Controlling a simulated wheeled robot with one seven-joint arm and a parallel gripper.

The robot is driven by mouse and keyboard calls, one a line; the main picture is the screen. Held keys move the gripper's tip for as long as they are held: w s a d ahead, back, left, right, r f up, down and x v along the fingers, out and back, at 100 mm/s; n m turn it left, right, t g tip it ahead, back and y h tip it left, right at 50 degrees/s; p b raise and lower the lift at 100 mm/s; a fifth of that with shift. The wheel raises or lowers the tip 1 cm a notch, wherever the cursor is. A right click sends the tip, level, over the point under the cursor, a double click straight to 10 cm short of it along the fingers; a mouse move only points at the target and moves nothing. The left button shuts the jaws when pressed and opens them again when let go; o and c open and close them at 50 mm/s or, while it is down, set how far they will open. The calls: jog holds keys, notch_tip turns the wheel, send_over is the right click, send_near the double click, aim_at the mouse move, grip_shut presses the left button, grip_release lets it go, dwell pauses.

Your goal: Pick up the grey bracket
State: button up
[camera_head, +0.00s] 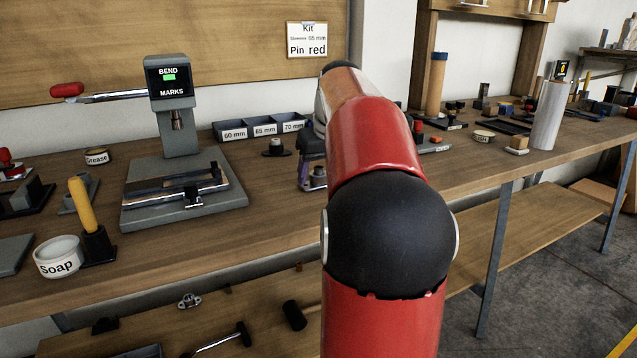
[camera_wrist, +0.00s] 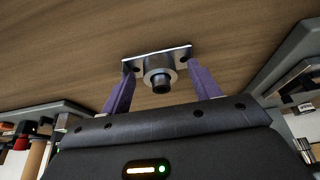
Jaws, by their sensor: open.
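The grey bracket (camera_wrist: 158,62) shows in the wrist view as a metallic plate with a hole toward each end and a round boss in the middle. It lies on the wooden bench top. My gripper (camera_wrist: 161,73) is open, with one purple finger on each side of the bracket. The fingertips are close to the plate; I cannot tell whether they touch it. In the head view my gripper (camera_head: 313,183) is low over the bench behind my red arm, which hides much of that area. The bracket is not clearly visible there.
A bending press (camera_head: 180,185) with a red-handled lever stands left of my gripper. Labelled bins (camera_head: 262,130) and a small dark-based fixture (camera_head: 277,148) are behind and left. A soap bowl (camera_head: 58,257) is at the left front. The bench edge (camera_head: 250,247) runs in front.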

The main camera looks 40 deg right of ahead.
jog(key=c, duration=1.1)
jog(key=shift+c, duration=0.3)
jog(key=shift+r, duration=0.2)
